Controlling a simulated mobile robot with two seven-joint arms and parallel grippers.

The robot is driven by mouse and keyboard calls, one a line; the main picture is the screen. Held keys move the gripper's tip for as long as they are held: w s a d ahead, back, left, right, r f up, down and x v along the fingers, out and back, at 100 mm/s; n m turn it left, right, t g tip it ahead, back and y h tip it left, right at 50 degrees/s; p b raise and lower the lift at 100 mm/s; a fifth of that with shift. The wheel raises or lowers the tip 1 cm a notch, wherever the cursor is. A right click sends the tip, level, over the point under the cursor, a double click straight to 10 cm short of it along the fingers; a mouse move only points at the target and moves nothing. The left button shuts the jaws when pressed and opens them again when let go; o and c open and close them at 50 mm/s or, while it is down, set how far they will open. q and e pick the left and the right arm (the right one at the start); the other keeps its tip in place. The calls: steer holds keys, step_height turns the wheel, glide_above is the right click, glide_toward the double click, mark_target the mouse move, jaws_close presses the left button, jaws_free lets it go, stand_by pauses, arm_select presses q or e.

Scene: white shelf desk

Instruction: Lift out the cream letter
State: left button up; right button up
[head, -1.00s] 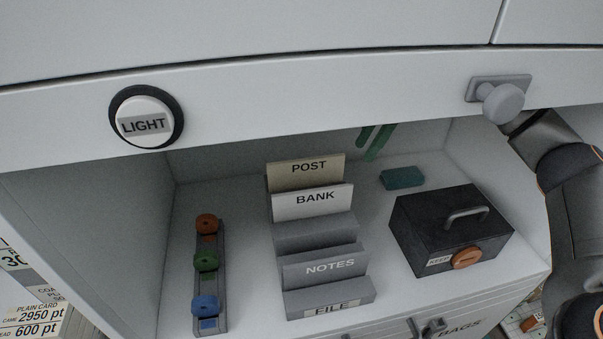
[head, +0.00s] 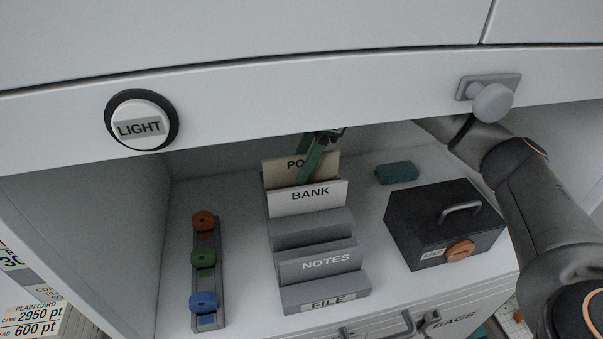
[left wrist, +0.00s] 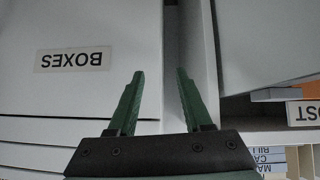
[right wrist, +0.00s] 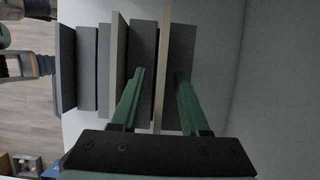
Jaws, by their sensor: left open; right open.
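The cream letter marked POST (head: 281,172) stands upright in the rearmost slot of the grey stepped file rack (head: 313,241), behind the white BANK letter (head: 306,200). My right gripper (head: 313,160) is open at the cream letter's right side, and one green finger covers part of its face. In the right wrist view, the cream letter (right wrist: 163,60) runs between the two open fingers (right wrist: 161,75), apart from both. My left gripper (left wrist: 160,75) is open and empty in front of a white panel marked BOXES, outside the head view.
A black box (head: 440,222) with a handle and orange latch stands right of the rack. A teal block (head: 397,172) lies behind it. A grey strip with coloured knobs (head: 204,260) lies at left. The overhead panel carries a LIGHT button (head: 140,120) and a knob (head: 491,102).

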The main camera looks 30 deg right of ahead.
steer(key=shift+a+f, duration=0.15)
steer(key=shift+f, duration=0.05)
jaws_close()
stand_by(0.5)
